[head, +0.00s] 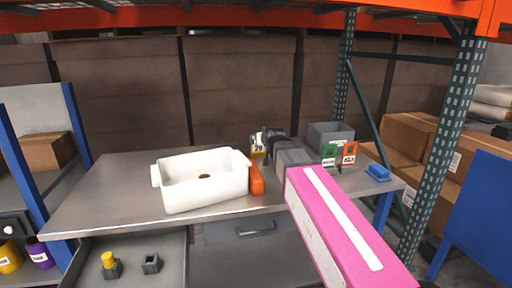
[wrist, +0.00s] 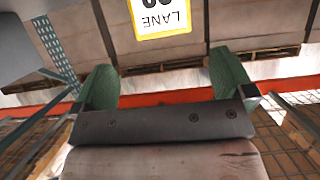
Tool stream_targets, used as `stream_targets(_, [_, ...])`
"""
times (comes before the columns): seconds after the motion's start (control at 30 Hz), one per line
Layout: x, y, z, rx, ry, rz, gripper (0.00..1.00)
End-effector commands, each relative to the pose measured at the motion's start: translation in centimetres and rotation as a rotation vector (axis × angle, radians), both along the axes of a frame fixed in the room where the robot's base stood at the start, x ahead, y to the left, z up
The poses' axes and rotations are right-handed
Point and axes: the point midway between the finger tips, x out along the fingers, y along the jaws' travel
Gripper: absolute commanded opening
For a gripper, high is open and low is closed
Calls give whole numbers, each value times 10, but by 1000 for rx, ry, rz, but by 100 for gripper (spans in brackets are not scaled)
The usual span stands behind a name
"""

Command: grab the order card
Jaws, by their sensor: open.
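Two small framed cards, one green (head: 328,155) and one orange (head: 349,153), stand side by side at the right of the bench in the head view. Their print is too small to read, so I cannot tell which is the order card. My gripper (head: 266,138) is left of them, above the bench's back part. In the wrist view its two green fingers (wrist: 166,82) are wide apart with nothing between them. A yellow-bordered card (wrist: 160,16) marked "LANE", upside down and cut off by the top edge, is beyond the fingers. A yellow-and-white patch (head: 257,149) shows beside my gripper in the head view.
A white basin (head: 205,188) stands on the grey bench (head: 110,186), with an orange object (head: 256,180) at its right. A grey bin (head: 331,133) is behind the cards; a blue block (head: 378,173) lies right of them. A rack post (head: 448,130) rises at right.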

Motion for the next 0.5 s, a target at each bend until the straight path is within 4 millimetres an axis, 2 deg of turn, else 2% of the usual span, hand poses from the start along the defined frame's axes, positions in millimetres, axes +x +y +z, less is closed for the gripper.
stream_targets(0.33, [42,12,-17,-1,2,0,100])
stream_targets(0.5, [51,15,-21,0,0,0,100])
